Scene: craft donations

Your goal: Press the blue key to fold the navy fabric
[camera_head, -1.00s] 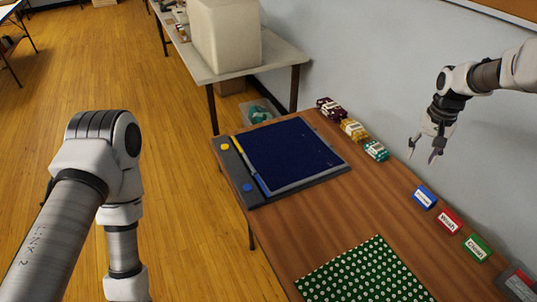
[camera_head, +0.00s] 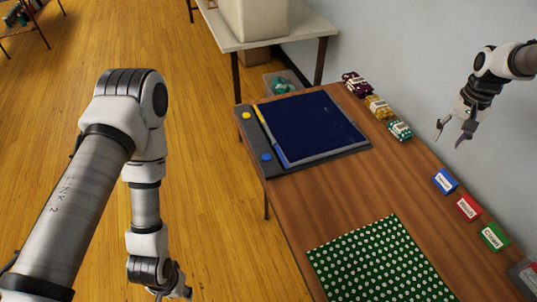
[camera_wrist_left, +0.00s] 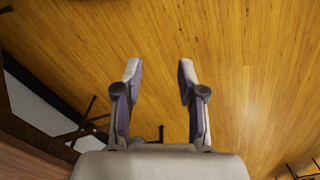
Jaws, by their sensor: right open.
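The navy fabric (camera_head: 312,128) lies flat and spread on a grey folding board (camera_head: 350,155) at the far end of the wooden table. The blue key (camera_head: 266,157) is a round button on the board's left strip, below a yellow key (camera_head: 246,115). My left gripper shows in the left wrist view (camera_wrist_left: 158,75), open and empty, with bare floor behind it. In the head view its arm is at the left, off the table, and the gripper (camera_head: 178,293) is low and partly cut off. My right gripper (camera_head: 450,138) is open and empty above the table's right side.
A green dotted fabric (camera_head: 378,265) lies at the table's near part. Tied bundles, such as the teal one (camera_head: 399,131), line the back edge. Blue (camera_head: 445,181), red (camera_head: 467,207) and green (camera_head: 494,236) label blocks stand at the right. The table's middle is bare.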

